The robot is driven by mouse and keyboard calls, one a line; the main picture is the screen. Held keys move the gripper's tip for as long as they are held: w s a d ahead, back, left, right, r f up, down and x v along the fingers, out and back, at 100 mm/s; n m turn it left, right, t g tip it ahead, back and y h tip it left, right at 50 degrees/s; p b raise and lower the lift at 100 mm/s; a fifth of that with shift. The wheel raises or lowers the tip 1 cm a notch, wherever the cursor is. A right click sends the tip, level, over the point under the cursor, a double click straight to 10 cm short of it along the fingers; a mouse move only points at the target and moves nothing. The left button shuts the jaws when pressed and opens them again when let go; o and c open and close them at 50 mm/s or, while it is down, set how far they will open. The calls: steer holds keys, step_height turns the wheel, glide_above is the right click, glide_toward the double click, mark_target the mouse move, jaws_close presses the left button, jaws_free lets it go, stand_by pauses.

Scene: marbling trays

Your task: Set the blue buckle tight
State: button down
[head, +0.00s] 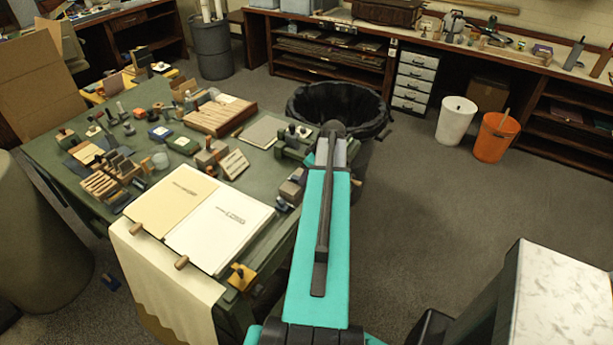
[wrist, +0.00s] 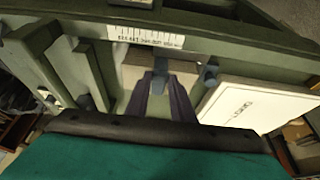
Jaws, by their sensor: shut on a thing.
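In the wrist view the two dark fingers of my gripper (wrist: 162,100) point at a green frame with a white printed scale (wrist: 146,36). A small blue-grey piece, which looks like the blue buckle (wrist: 160,66), stands at the fingertips, and my gripper is shut on it. The fingers hide much of the buckle, so I cannot tell how tight it sits. In the head view my teal arm reaches to the table's right edge and hides the gripper and buckle. Part of a green fixture (head: 291,138) shows left of the arm's end.
Another blue-grey piece (wrist: 209,76) stands to the right, beside a white panel (wrist: 243,103). The green table (head: 130,197) holds an open book (head: 225,228), wooden racks and small blocks. A black-lined bin (head: 345,104) stands behind my arm.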

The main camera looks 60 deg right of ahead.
steer(key=shift+s+f, duration=0.1)
steer(key=shift+f, duration=0.05)
steer(key=shift+s+f+t+b, duration=0.15)
steer(key=shift+f+t+b, duration=0.2)
steer(key=shift+b, duration=0.85)
steer(key=shift+t+b, duration=0.35)
steer(key=shift+b, duration=0.15)
steer(key=c, duration=1.5)
jaws_free()
steer(key=shift+s+r, duration=0.1)
steer(key=shift+r, duration=0.1)
steer(key=shift+b+v, duration=1.85)
steer(key=shift+v, duration=4.9)
